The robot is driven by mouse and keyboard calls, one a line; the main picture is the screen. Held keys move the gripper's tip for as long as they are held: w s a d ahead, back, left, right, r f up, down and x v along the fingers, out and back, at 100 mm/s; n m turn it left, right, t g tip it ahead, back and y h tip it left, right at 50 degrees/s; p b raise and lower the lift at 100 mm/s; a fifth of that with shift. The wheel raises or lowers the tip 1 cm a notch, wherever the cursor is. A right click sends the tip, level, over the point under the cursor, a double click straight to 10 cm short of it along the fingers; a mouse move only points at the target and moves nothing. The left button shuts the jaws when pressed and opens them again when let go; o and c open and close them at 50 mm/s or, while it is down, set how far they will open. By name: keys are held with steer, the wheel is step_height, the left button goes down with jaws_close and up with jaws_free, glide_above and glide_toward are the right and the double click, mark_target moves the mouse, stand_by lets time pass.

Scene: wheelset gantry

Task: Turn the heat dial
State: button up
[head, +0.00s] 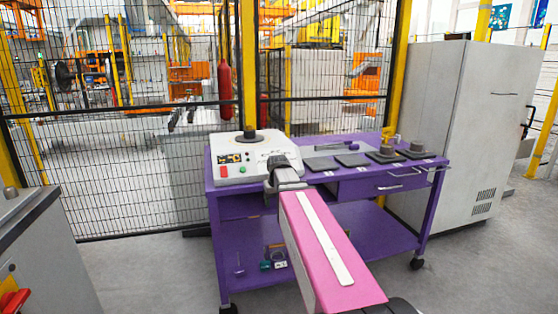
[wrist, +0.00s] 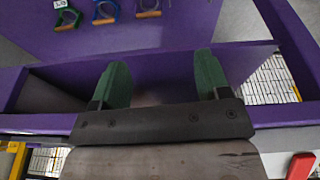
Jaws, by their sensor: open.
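The white control box (head: 239,157) sits on the left end of the purple cart top. It has a small lit display (head: 230,158), a red button (head: 224,171) and a green button (head: 243,169). I cannot make out the heat dial; the right part of the box front is partly covered by my gripper (head: 277,166). My gripper is at the box's front right corner, and I cannot tell whether it touches the box. In the wrist view the two green fingers (wrist: 161,62) are apart with nothing between them.
The purple cart (head: 330,240) also carries dark flat plates (head: 352,160) and round dark parts (head: 386,153) to the right. Small coloured shackles (head: 273,262) lie on its lower shelf. A wire fence (head: 110,130) stands behind, a grey cabinet (head: 440,130) at right.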

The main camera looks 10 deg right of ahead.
steer(key=w+d+r+n+t, duration=0.15)
steer(key=w+r, duration=0.25)
steer(key=r, duration=0.7)
steer(key=w+d+r+m+t, duration=0.1)
steer(key=w+d+r, duration=0.25)
steer(key=r, duration=0.85)
steer(key=shift+n+g, duration=0.25)
steer(key=x, duration=1.1)
steer(key=shift+w+a, duration=0.35)
steer(key=shift+w, duration=0.05)
steer(key=shift+c, duration=0.4)
steer(key=c, duration=0.9)
